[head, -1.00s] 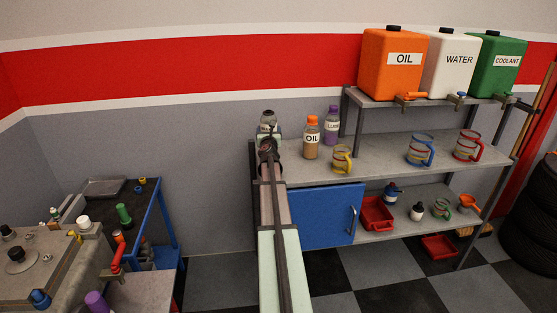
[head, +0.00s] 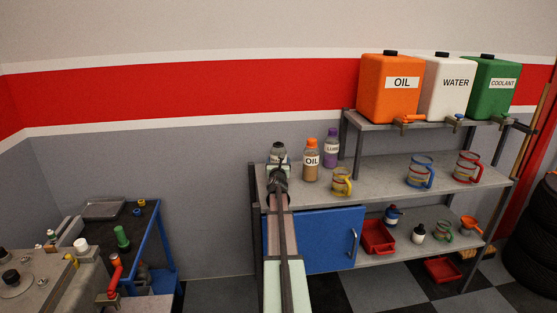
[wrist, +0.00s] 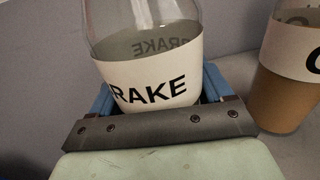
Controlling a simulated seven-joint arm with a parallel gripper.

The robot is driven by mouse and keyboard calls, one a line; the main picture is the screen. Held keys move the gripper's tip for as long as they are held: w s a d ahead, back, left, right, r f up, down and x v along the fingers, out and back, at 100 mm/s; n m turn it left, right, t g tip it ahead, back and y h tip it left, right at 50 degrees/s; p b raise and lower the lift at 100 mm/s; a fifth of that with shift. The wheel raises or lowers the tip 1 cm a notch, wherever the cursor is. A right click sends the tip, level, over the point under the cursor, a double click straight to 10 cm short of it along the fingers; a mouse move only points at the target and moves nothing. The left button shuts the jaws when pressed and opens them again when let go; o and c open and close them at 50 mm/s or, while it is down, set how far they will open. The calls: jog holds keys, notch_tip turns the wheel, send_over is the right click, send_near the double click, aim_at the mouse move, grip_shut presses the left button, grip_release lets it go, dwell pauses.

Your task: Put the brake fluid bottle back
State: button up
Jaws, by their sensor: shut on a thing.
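The brake fluid bottle (head: 278,153) is a clear bottle with a dark cap, upright at the left end of the shelf unit's middle shelf (head: 385,184). In the wrist view its white label (wrist: 152,80) reads "RAKE", and the bottle is between the blue-edged fingers of my gripper (wrist: 155,105). My gripper (head: 279,172) is shut on it. In the head view my arm hides the bottle's lower part, so I cannot tell whether its base touches the shelf. The orange-capped oil bottle (head: 311,162) stands close to its right and also shows in the wrist view (wrist: 280,90).
A purple-capped bottle (head: 331,150) and a yellow-handled jug (head: 341,182) stand on the same shelf. Blue and red jugs stand further right. Orange, white and green canisters are on the top shelf. A blue cabinet door (head: 328,240) is below. The shelf centre is clear.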

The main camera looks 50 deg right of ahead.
jog(key=shift+f, duration=0.5)
jog(key=shift+f, duration=0.15)
jog(key=o, duration=1.4)
jog(key=shift+a, duration=0.1)
jog(key=v, duration=1.2)
